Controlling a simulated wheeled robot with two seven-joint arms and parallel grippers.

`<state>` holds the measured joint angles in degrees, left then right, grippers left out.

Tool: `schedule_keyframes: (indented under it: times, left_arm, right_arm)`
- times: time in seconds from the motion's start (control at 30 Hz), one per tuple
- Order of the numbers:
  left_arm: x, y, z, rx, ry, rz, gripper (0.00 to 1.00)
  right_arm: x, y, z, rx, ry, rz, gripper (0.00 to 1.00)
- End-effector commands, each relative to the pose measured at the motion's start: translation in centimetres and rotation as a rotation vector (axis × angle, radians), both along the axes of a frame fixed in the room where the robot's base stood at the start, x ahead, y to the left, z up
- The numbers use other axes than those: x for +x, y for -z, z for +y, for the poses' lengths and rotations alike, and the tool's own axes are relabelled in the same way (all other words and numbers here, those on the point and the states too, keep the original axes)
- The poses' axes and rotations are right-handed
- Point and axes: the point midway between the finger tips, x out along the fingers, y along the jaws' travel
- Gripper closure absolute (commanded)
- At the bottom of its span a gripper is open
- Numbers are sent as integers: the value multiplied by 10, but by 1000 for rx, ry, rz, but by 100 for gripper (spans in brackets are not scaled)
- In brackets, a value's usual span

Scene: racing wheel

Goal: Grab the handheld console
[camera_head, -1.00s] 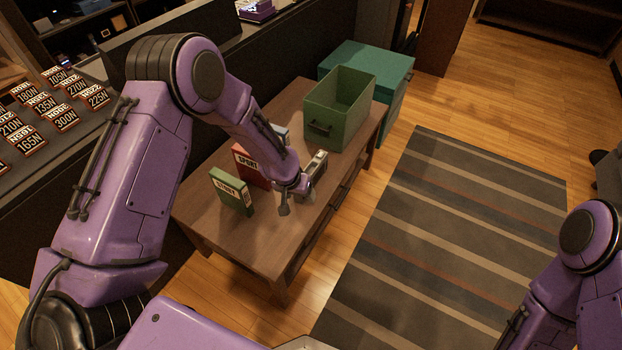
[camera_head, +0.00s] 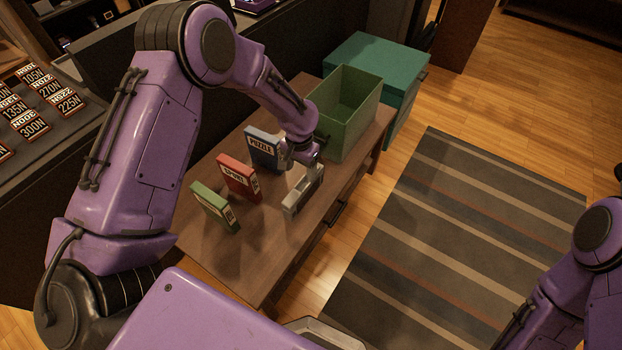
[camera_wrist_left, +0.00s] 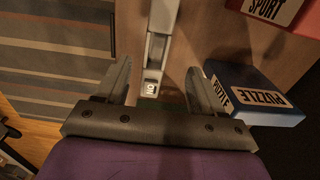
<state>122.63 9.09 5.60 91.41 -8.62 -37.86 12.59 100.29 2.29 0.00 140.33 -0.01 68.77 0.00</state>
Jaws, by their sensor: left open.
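The handheld console appears to be the pale grey, long device (camera_head: 303,193) standing on the wooden table near its front edge. My left gripper (camera_head: 301,158) is over the far end of the device. In the left wrist view its two fingers (camera_wrist_left: 163,85) are spread, one on each side of the device, with gaps. Whether it is at the device's height I cannot tell. My right arm shows at the right edge, but its gripper is out of view.
A blue PUZZLE box (camera_head: 263,150), a red SPORT box (camera_head: 238,178) and a green box (camera_head: 214,207) stand on the table (camera_head: 262,252) left of the device. A green open bin (camera_head: 352,131) stands behind. The striped rug (camera_head: 440,250) is clear.

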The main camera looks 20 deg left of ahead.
Motion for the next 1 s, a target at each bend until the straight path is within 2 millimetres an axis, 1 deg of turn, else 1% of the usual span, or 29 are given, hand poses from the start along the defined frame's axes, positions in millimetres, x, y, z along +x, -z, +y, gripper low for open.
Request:
schedule_keyframes:
  times: [0.07, 0.2, 0.3, 0.43, 0.63, 0.73, 0.93, 0.97, 1.0]
  left_arm:
    - [-1, 6, 0, 0, -1, 2, 32]
    - [-1, 32, -1, 0, 0, 4, 32]
    - [0, 47, -1, 0, 1, 2, 32]
    - [0, 62, -3, -1, 0, 2, 32]
    - [1, 98, -6, 0, -1, 2, 32]
    - [2, 105, -5, 0, -1, -1, 32]
    - [2, 106, -5, 0, -2, -2, 32]
    - [2, 106, -5, 0, -2, -2, 38]
    - [2, 106, -5, 0, -2, -2, 51]
  right_arm:
    - [0, 1, 0, 1, 0, 1, 100]
    - [-1, 4, 0, 0, 0, 1, 100]
    - [-1, 5, 0, 0, 0, 2, 100]
    - [-1, 5, 0, 0, 0, 2, 100]
    - [-1, 7, 0, 0, 0, 1, 100]
    - [-1, 7, 0, 0, 0, 1, 100]
    - [-1, 7, 0, 0, 0, 1, 100]
    - [-1, 7, 0, 0, 0, 1, 100]
    - [-1, 7, 0, 0, 0, 1, 100]
